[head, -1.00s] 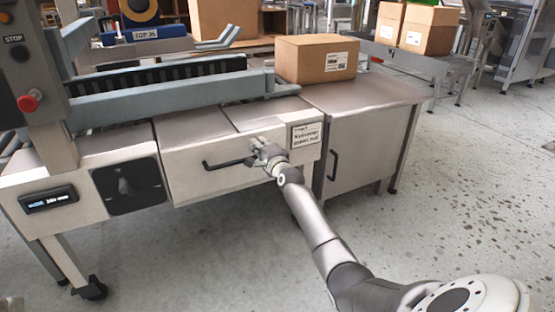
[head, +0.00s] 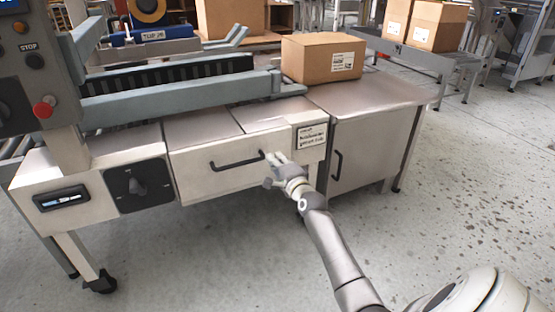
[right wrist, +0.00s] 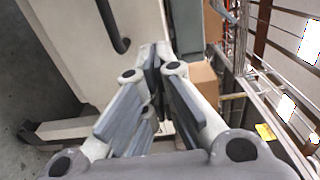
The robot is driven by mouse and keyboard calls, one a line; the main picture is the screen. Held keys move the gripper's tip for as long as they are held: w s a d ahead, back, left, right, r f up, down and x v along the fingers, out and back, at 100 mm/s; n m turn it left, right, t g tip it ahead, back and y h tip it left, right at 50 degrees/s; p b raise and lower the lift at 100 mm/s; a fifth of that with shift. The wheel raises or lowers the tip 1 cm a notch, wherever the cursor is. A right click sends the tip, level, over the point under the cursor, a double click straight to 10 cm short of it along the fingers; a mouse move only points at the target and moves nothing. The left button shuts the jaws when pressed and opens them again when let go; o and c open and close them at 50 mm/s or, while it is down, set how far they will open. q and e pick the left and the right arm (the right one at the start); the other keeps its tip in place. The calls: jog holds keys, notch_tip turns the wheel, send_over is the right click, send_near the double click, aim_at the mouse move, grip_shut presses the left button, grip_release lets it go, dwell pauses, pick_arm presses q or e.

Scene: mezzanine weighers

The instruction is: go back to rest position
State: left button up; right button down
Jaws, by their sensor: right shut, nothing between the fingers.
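My right gripper (head: 276,168) is in front of the machine's drawer, just right of and below the right end of the black drawer handle (head: 237,161). It looks apart from the handle. In the right wrist view its fingers (right wrist: 158,50) meet at the tips, shut and empty. The drawer (head: 220,172) looks closed, flush with the machine's front. In the right wrist view a dark handle (right wrist: 113,28) shows on a pale panel beyond the fingers. My left gripper is not in view.
A cardboard box (head: 322,58) sits on the steel top right of the rails. A cabinet door with a handle (head: 337,164) is right of the drawer. A control box with a red button (head: 43,110) stands at left. The floor (head: 470,190) at right is clear.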

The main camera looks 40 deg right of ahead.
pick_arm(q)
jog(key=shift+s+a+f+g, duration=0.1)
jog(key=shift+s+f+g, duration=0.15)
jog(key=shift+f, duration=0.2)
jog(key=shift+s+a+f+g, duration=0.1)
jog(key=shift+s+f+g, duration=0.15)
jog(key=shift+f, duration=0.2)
pick_arm(e)
jog(key=shift+s+a, duration=0.15)
jog(key=shift+s, duration=0.45)
